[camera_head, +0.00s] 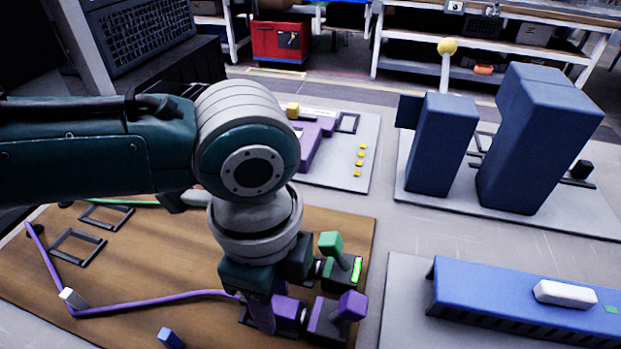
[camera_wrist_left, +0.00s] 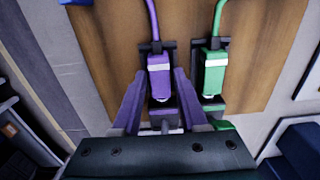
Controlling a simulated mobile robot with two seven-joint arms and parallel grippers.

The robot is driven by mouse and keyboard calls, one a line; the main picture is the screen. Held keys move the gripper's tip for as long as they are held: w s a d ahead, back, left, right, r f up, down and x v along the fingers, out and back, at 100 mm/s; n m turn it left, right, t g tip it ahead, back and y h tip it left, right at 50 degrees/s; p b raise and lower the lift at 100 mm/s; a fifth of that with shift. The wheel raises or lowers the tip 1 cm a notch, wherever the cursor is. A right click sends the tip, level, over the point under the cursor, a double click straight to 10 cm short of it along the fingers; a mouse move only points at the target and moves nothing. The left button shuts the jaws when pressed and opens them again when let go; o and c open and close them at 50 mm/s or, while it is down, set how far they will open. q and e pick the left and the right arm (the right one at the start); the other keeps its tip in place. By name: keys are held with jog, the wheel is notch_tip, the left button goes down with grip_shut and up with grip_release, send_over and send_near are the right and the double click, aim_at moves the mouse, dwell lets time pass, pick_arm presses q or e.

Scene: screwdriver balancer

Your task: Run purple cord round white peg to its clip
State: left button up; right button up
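The purple cord (camera_head: 155,301) runs from the board's left edge down to the white peg (camera_head: 73,298), bends around its lower side, then goes right to the purple plug (camera_head: 287,309). The plug lies at the purple clip (camera_head: 326,318), whose purple lever (camera_head: 350,305) stands up. My left gripper (camera_head: 264,310) is down over the plug. In the left wrist view its purple fingers (camera_wrist_left: 160,80) stand on both sides of the plug (camera_wrist_left: 160,83); whether they press on it is unclear. The plug appears in line with its dark clip; full seating cannot be told. My right gripper is out of view.
The green plug (camera_wrist_left: 214,75) sits close beside the purple one, with a green lever (camera_head: 331,244) and a lit green strip (camera_head: 357,270) at its clip. A blue block (camera_head: 170,338) is at the board's front. Tall blue boxes (camera_head: 442,145) stand at the back right.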

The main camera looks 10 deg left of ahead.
aim_at(274, 304)
pick_arm(q)
jog(key=shift+o, duration=1.4)
notch_tip(274, 304, up, 10)
jog(key=p, duration=0.2)
